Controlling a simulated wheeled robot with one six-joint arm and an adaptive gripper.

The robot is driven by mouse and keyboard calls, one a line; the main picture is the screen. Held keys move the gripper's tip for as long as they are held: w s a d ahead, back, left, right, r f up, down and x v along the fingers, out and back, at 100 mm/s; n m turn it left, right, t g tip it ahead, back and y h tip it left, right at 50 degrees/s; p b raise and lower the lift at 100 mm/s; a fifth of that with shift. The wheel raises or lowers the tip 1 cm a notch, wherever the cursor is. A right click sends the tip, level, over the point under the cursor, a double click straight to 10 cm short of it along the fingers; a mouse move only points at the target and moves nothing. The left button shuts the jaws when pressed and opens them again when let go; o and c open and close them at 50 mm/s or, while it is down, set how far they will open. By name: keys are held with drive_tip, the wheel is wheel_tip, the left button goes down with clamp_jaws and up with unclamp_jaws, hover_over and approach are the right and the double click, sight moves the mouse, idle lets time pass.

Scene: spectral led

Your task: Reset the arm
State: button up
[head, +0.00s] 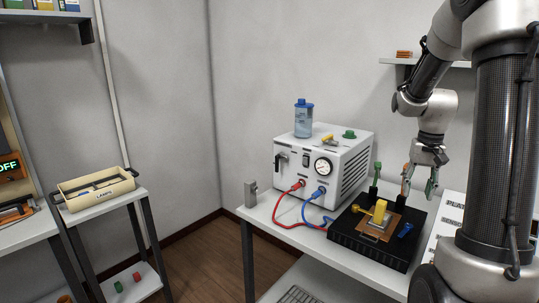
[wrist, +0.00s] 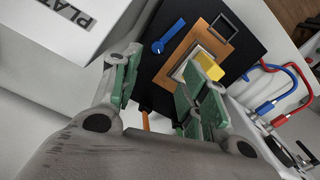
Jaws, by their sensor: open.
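My arm (head: 433,115) hangs down from the right side in the head view, bent at the elbow. My gripper (head: 420,182) is open and empty, pointing down above the right rear of a black fixture (head: 345,243). In the wrist view my gripper (wrist: 158,88) shows two green-padded fingers spread apart, with nothing between them. The fixture carries a copper-coloured plate (head: 367,232), a yellow block (head: 379,211) and a blue lever (head: 405,229). The blue lever (wrist: 169,36) and yellow block (wrist: 209,66) also show in the wrist view, beyond the fingers.
A white machine (head: 350,160) with a gauge stands behind the fixture, a blue bottle (head: 303,118) on top. Red (head: 287,222) and blue hoses (head: 306,212) run towards the fixture. A wall shelf (head: 440,63) is behind my arm.

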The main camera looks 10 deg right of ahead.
drive_tip(key=s+a+r+n+t, duration=0.2)
drive_tip(key=s+a+r+n, duration=0.1)
drive_tip(key=s+a+r, duration=0.6)
drive_tip(key=s+a+r+n+t, duration=0.2)
drive_tip(key=s+a+n, duration=0.1)
drive_tip(key=s+a, duration=0.4)
drive_tip(key=s, duration=0.2)
drive_tip(key=shift+s, duration=0.4)
drive_tip(key=shift+a, duration=0.1)
